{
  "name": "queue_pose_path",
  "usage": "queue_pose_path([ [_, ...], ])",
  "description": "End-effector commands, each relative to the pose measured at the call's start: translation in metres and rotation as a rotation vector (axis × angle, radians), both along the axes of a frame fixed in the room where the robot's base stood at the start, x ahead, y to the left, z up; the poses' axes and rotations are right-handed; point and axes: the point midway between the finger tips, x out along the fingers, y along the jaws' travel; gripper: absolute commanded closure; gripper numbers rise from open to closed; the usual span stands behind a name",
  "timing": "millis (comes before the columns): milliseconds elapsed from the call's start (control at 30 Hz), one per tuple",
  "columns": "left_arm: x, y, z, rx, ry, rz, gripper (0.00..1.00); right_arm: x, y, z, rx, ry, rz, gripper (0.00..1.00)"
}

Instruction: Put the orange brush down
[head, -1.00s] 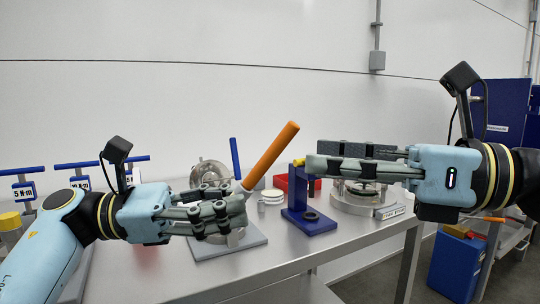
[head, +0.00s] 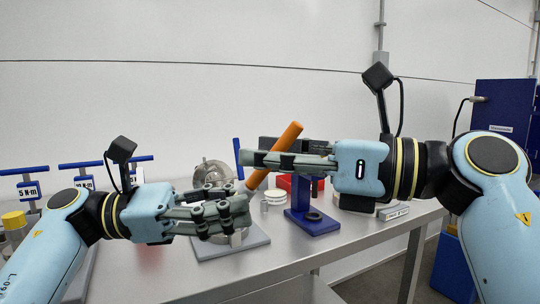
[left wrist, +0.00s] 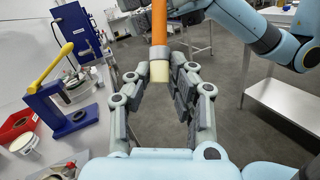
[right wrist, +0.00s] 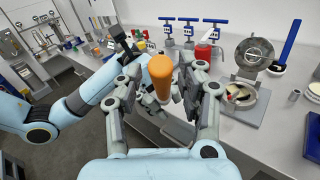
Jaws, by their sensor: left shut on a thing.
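The brush has an orange handle (head: 293,134), tilted up to the right above the table. My left gripper (head: 240,208) is shut on its lower end in the head view. The left wrist view shows the brush's grey collar and pale bristles (left wrist: 159,71) between the fingers. My right gripper (head: 258,159) lies across the handle in the head view. In the right wrist view its fingers are apart, with the orange handle's end (right wrist: 160,75) between them, not visibly clamped.
A grey table (head: 285,250) lies below. On it are a steel vessel (right wrist: 245,90) with an open lid, a blue stand (head: 312,224), a red bin (left wrist: 15,127) and several blue T-handled tools (head: 25,171). The table front is mostly clear.

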Motion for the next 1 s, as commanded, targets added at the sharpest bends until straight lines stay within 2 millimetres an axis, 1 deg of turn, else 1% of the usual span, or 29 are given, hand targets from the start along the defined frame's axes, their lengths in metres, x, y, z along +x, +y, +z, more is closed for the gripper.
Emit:
queue_pose_path([
  [33,0.0000,-0.0001,0.0001,0.000,0.000,0.000,1.00,0.0000,-0.0001,0.0000,0.000,0.000,0.000,0.70],
  [267,0.0002,-0.0001,0.0001,0.000,0.000,0.001,1.00,-0.0003,-0.0001,0.0001,0.001,0.000,0.000,1.00],
  [467,0.0008,-0.0001,0.0000,0.000,0.001,0.003,1.00,-0.0009,0.0001,0.0002,0.002,0.001,0.003,1.00],
  [500,0.0009,-0.0002,0.0001,0.000,0.001,0.003,0.80,-0.0011,0.0002,0.0003,0.002,0.001,0.004,1.00],
  [700,0.0007,-0.0001,0.0000,0.000,0.001,0.002,0.54,-0.0009,0.0001,0.0002,0.002,0.001,0.003,1.00],
  [1000,0.0004,0.0021,-0.0004,0.001,0.000,0.001,0.54,-0.0004,-0.0001,0.0001,0.001,0.000,0.001,1.00],
])
